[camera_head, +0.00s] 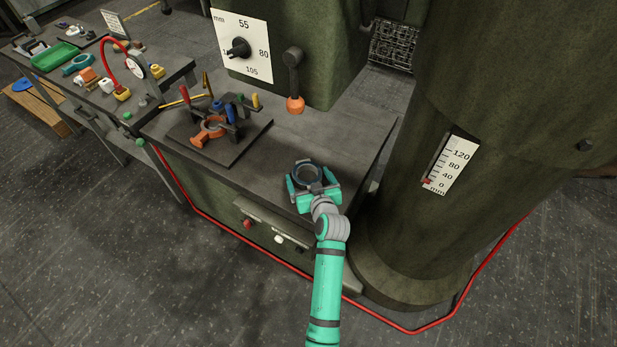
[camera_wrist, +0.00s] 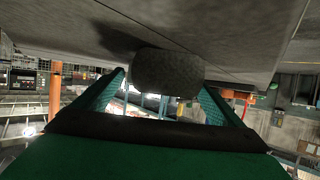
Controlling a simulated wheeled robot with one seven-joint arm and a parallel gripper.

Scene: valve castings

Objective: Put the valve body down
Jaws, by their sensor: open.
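The valve body looks like a dark grey ring-shaped casting (camera_head: 308,174) on the grey machine table (camera_head: 345,140), near its front edge. My gripper (camera_head: 312,187) is around it, with one teal jaw on each side. In the wrist view the valve body is a rounded grey lump (camera_wrist: 168,72) between the two open fingers (camera_wrist: 163,95). That view is upside down, with the table surface along the top. The casting appears to rest on the table, with a dark shadow beside it. Narrow gaps show between it and the fingers.
A dark fixture plate (camera_head: 236,149) with an orange casting (camera_head: 208,131) and clamps lies to the left. A lever with an orange knob (camera_head: 295,104) hangs behind. A thick green column (camera_head: 430,215) stands to the right. A side bench (camera_head: 100,98) holds tools and a gauge (camera_head: 135,67).

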